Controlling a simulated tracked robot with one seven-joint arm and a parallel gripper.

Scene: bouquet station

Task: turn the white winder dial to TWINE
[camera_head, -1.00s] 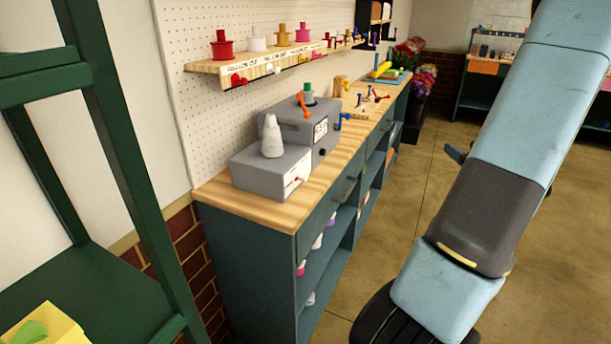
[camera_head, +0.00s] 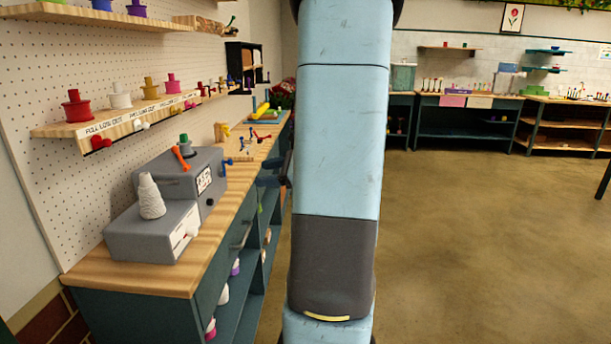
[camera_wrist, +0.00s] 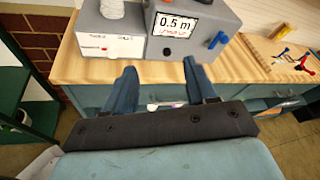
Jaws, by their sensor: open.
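The grey winder stands on the wooden counter. Its low box (camera_head: 145,240) carries a white cone (camera_head: 151,197) and has a white front panel (camera_head: 187,233) with small red marks. This panel also shows in the wrist view (camera_wrist: 108,46); a white dial is hard to tell from it, and no lettering is readable. The taller grey housing (camera_wrist: 200,12) has a screen (camera_wrist: 176,23) reading 0.5 m, a black knob (camera_wrist: 167,51) and a blue handle (camera_wrist: 217,40). My gripper (camera_wrist: 160,71) is open and empty, in front of the counter's edge, apart from the winder.
The wooden counter (camera_head: 140,277) has a clear strip before the winder. An orange lever (camera_head: 180,158) and a green-topped piece stand on the housing. A pegboard shelf (camera_head: 115,122) with coloured spools hangs above. Open floor (camera_head: 470,230) lies to the right.

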